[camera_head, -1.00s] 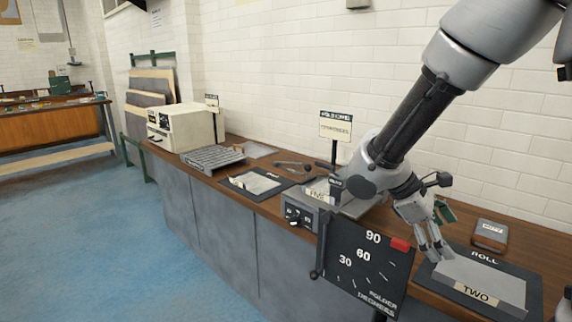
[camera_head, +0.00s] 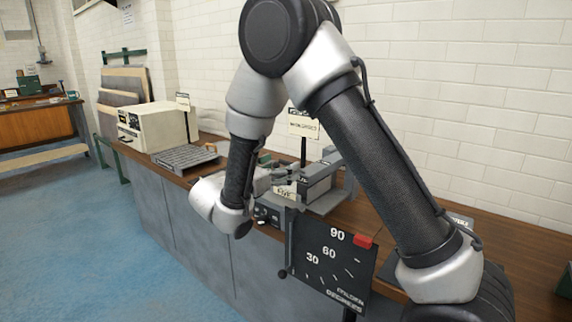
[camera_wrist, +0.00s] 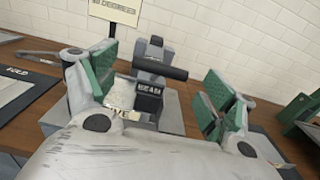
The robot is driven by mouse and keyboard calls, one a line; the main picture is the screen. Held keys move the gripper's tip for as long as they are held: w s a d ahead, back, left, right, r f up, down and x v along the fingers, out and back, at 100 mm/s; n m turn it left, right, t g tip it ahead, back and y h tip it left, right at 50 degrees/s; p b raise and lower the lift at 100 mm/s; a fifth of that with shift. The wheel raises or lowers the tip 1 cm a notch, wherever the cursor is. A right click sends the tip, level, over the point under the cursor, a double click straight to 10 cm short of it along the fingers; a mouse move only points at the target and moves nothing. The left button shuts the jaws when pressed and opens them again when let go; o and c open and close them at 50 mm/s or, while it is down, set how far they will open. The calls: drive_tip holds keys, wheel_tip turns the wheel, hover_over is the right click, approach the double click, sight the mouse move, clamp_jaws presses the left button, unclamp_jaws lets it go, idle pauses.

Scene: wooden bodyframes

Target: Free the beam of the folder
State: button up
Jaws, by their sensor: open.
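The folder (camera_head: 328,200) is a grey machine on the bench. Its block labelled BEAM shows in the wrist view (camera_wrist: 149,92), with a black round bar (camera_wrist: 160,67) just above it. A pale piece with a partly hidden tag (camera_wrist: 121,114) lies beside the block, in the folder. My gripper (camera_wrist: 160,78) is open, its green pads to the left and right of the block and bar, with gaps on both sides. In the head view my gripper (camera_head: 268,176) is at the folder's left side, partly hidden by my arm.
A dial board (camera_head: 330,262) marked 30, 60, 90 hangs at the bench front, with a red marker (camera_head: 362,240) near 90. A sign (camera_head: 303,124) stands behind the folder. A slatted grey tray (camera_head: 185,157) and cream box (camera_head: 160,128) stand further left.

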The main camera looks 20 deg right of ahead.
sight(287, 164)
drive_tip(key=shift+x, duration=1.95)
drive_tip(key=shift+c, duration=0.2)
